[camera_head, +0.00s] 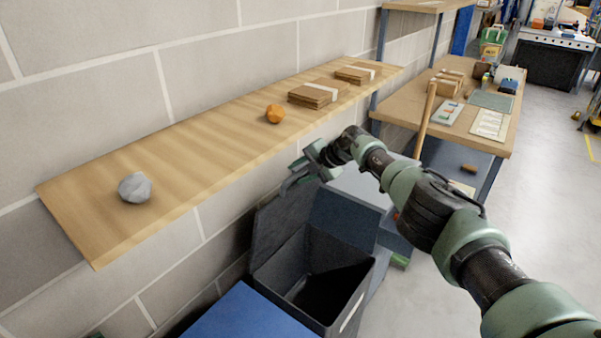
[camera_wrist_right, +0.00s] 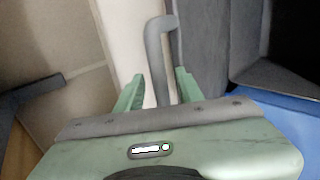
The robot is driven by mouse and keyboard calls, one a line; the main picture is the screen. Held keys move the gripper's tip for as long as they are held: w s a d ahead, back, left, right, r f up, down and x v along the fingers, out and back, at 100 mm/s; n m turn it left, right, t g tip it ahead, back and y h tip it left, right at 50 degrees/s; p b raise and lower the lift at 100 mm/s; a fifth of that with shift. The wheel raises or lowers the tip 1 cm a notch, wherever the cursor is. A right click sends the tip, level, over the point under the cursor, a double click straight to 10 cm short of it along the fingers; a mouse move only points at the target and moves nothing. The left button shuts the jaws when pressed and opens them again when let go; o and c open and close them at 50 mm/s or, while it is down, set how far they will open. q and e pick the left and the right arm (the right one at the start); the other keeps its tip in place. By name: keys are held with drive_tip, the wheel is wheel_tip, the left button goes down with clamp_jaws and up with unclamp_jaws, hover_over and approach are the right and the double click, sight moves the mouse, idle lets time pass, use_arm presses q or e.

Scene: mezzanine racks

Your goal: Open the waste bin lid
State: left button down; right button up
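The dark grey waste bin (camera_head: 347,308) stands below the wall shelf in the head view. Its top is open and shows a dark interior. Its lid (camera_head: 282,222) is raised and stands steeply on the wall side. My right gripper (camera_head: 292,178) is above the lid's upper edge. In the wrist view, the right gripper (camera_wrist_right: 159,88) has its fingers apart, with a grey bent handle bar (camera_wrist_right: 156,50) between or just beyond them. I cannot tell whether a finger touches the bar. My left gripper is not in view.
A wooden wall shelf (camera_head: 190,140) carries a grey stone-like lump (camera_head: 135,187), an orange object (camera_head: 275,113) and stacked brown packs (camera_head: 318,93). A blue surface (camera_head: 245,315) lies in front of the bin. A workbench (camera_head: 405,107) stands behind; floor (camera_head: 548,200) at right is clear.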

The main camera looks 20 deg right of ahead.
drive_tip(key=shift+d, duration=0.1)
drive_tip(key=shift+s+d+r+p, duration=0.2)
drive_tip(key=shift+d+r+p, duration=0.1)
drive_tip(key=shift+r+p, duration=0.25)
drive_tip(key=shift+p+v, duration=0.9)
drive_tip(key=shift+p, duration=0.05)
drive_tip(key=v, duration=0.2)
drive_tip(key=shift+s+d+r, duration=0.15)
drive_tip(key=shift+s+d, duration=0.05)
drive_tip(key=shift+s, duration=0.2)
drive_tip(key=shift+v, duration=0.95)
drive_tip(key=shift+a, duration=0.15)
